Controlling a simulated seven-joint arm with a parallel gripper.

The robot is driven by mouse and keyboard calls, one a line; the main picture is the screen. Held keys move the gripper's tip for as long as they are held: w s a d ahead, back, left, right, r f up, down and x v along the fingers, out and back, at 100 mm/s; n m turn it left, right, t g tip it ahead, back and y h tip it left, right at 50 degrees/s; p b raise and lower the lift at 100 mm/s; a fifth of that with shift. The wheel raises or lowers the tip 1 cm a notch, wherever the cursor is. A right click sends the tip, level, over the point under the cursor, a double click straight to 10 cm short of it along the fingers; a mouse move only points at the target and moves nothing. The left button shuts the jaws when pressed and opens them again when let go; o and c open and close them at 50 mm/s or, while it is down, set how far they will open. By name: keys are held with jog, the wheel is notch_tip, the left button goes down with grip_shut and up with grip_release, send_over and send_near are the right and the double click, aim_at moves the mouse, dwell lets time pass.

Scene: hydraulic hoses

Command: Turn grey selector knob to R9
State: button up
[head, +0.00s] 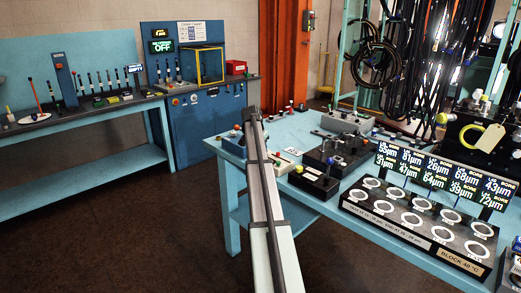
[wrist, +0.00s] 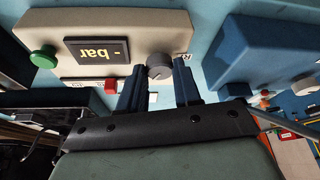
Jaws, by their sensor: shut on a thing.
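The grey selector knob (wrist: 159,66) shows in the wrist view, on the edge of a beige box (wrist: 120,28). The box carries a dark display (wrist: 98,50) with yellow text reading "- bar", upside down in this view. My gripper (wrist: 160,74) has one dark finger on each side of the knob and is shut on it. A small label lies right of the knob; its marks and the knob's setting are too small to read. In the head view, my arm reaches forward over the bench and its end (head: 251,112) hides the knob.
A green button (wrist: 43,57) and a red button (wrist: 110,85) sit left of the knob. A blue box (wrist: 265,50) stands close on the right. In the head view, the blue bench (head: 232,158) holds control boxes and a ring tray (head: 350,207) at right.

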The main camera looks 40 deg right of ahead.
dwell(0.4)
jog(key=o, duration=1.1)
jog(key=shift+c, duration=0.2)
jog(key=v, duration=1.3)
jog(key=shift+r, duration=0.4)
jog(key=shift+a, duration=0.1)
